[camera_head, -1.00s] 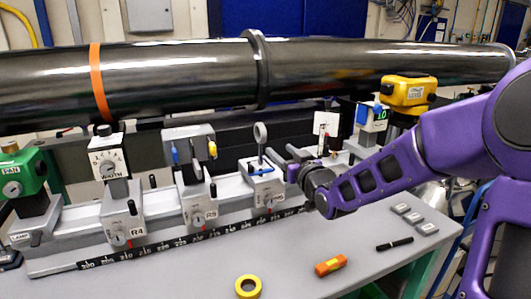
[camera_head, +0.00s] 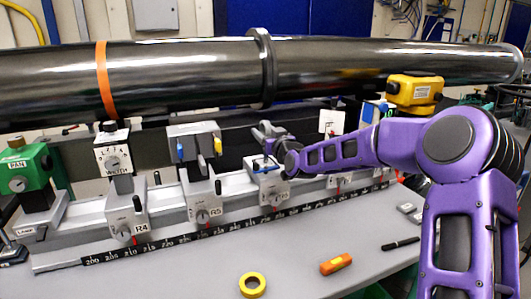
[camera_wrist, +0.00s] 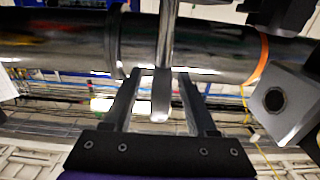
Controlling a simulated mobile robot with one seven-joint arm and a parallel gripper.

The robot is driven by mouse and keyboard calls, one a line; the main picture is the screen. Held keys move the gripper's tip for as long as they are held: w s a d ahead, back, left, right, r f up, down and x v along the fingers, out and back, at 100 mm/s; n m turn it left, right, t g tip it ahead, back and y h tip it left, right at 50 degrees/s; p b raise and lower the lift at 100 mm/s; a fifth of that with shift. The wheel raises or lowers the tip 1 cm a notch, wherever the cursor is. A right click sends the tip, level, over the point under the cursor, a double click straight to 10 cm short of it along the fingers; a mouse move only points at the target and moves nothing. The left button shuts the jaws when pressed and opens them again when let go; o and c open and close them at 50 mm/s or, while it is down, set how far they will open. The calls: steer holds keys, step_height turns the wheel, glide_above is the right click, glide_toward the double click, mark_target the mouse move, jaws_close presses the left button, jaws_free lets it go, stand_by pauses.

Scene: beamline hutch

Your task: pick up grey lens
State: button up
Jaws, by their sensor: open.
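The grey lens (camera_wrist: 160,108) shows in the wrist view as a narrow grey bar with a rounded end, seen roughly edge-on. It lies between the two fingers of my gripper (camera_wrist: 160,76), with a visible gap on each side. In the head view my gripper (camera_head: 266,132) is at the lens's place above its grey holder (camera_head: 268,187) on the rail, and it hides most or all of the lens. The gripper is open. The wrist view looks turned over, with the orange pipe band on the right.
A big dark pipe (camera_head: 190,73) runs close behind the rail. The R5 holder (camera_head: 203,203) stands left of my gripper and a white card (camera_head: 331,122) to its right. Yellow tape (camera_head: 252,285), an orange object (camera_head: 335,263) and a black pen (camera_head: 400,243) lie in front.

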steer(key=shift+x, duration=1.3)
steer(key=shift+c, duration=0.3)
jaws_close()
